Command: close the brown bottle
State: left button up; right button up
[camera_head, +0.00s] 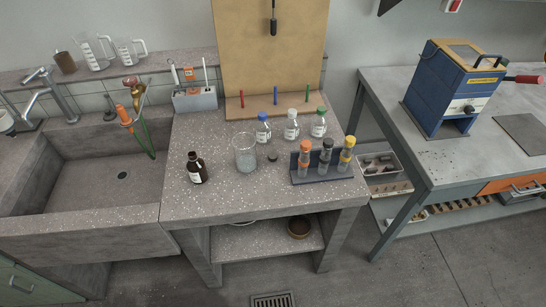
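The brown bottle (197,169) stands upright near the left front of the concrete bench (222,203). It is dark with a white label, and its dark top is too small to tell whether it is open or capped. A small dark round piece (272,157) that looks like a loose cap lies on the bench to the right of the glass beaker. Neither of my grippers is in view.
The beaker (245,152) stands between bottle and cap. Blue-capped (263,128), white-capped (291,126) and green-capped (319,123) bottles stand behind. A tube rack (325,179) holds three capped tubes at right. A sink (110,180) lies left. The bench's front strip is clear.

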aim_at(197, 172)
jog(key=k+l+u, duration=0.1)
jog(key=k+l, duration=0.15)
jog(key=l+u, duration=0.2)
jog(key=l, duration=0.25)
jog(key=k+l+u, duration=0.15)
jog(key=l, duration=0.25)
jog(key=l+u, duration=0.2)
jog(key=l, duration=0.25)
jog(key=i+l+u, duration=0.1)
jog(key=l, duration=0.25)
jog(key=i+l+u, duration=0.2)
jog(key=i+l, duration=0.15)
jog(key=l, duration=0.3)
